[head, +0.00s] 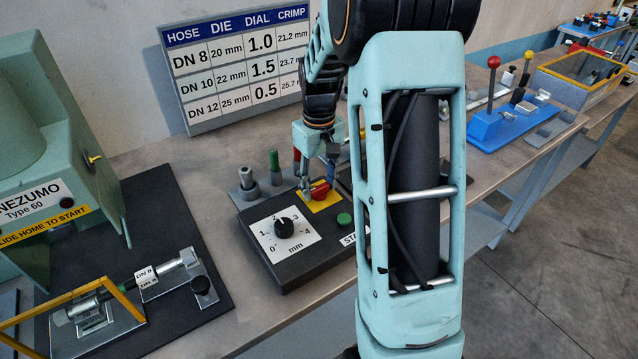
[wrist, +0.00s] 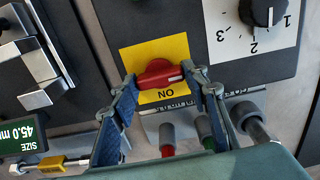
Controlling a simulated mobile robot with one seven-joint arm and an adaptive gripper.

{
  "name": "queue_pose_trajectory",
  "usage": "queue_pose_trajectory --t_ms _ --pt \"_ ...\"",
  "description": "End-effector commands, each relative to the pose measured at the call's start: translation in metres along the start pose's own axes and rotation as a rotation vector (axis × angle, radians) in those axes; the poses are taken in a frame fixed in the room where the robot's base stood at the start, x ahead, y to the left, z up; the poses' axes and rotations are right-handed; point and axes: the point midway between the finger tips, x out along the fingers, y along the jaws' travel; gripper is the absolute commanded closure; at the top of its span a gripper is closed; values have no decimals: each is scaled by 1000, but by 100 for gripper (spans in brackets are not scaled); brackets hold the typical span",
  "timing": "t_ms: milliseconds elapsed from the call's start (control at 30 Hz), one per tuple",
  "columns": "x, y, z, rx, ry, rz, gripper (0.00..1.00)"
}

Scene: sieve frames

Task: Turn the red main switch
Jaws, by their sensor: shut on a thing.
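The red main switch (wrist: 160,74) sits on a yellow plate (wrist: 138,57) on the dark control box. In the head view the red switch (head: 321,191) shows partly behind my gripper. My gripper (wrist: 160,82) is shut on the red switch, with a finger at each end of its handle in the wrist view. In the head view my gripper (head: 316,184) reaches down onto the switch from above.
The box (head: 300,268) also carries a black dial (head: 284,228) and a green button (head: 344,219). Grey, green and red-tipped pegs (wrist: 205,132) stand close behind the switch. A sign board (head: 235,65) leans at the back. A hose on a fixture (head: 145,275) lies at left.

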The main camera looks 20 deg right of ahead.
Motion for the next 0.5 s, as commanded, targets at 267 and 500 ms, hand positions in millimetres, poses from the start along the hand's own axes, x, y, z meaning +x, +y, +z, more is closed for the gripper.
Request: queue_pose_trajectory --t_ms 267,500 --pt "-1 0 -1 -3 2 2 47" --pt "0 0 0 -2 1 1 41"
